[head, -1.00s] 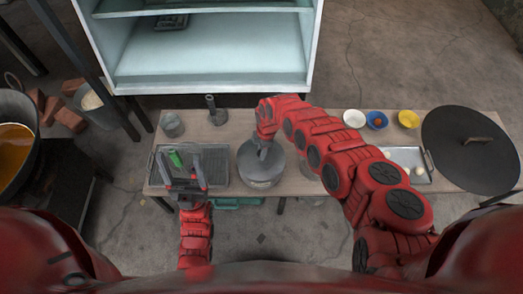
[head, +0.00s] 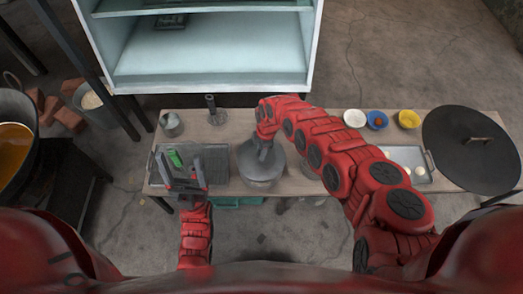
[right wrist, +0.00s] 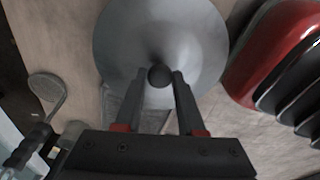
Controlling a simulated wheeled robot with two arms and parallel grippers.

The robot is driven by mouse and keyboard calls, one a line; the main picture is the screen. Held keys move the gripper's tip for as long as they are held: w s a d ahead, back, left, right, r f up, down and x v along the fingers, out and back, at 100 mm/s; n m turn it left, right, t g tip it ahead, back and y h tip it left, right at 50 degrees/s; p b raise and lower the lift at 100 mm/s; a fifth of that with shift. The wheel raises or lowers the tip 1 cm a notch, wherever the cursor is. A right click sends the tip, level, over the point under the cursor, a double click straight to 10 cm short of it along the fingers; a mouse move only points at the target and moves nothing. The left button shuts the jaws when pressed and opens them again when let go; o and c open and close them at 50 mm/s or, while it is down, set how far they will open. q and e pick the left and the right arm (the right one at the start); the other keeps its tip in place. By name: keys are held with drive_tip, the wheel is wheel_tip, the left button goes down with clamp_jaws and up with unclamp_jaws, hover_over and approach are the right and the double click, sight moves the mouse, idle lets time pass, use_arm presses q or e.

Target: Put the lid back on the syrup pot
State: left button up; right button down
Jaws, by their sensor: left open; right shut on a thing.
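The grey syrup pot (head: 262,184) stands on the table in the middle of the head view. The grey lid (head: 248,160) is over its mouth; I cannot tell if it is fully seated. My right gripper (head: 262,148) is above the lid. In the right wrist view the lid (right wrist: 190,40) shows as a round grey disc, and the right gripper's fingers (right wrist: 160,80) are shut on its dark round knob (right wrist: 160,76). My left gripper (head: 184,184) is open and empty over the front of the wire-rack tray, left of the pot.
The tray (head: 222,170) holds a green item (head: 175,158). A small grey pot (head: 172,126) and an upright dark tool (head: 212,108) stand behind it. White (head: 354,118), blue (head: 377,120) and yellow (head: 409,119) bowls and a large black lid (head: 460,160) are at the right.

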idle(0.3)
unclamp_jaws()
idle(0.4)
drive_tip(key=shift+r+p, duration=2.95)
drive_tip(key=shift+r, duration=0.6)
drive_tip(key=shift+c, duration=0.3)
clamp_jaws()
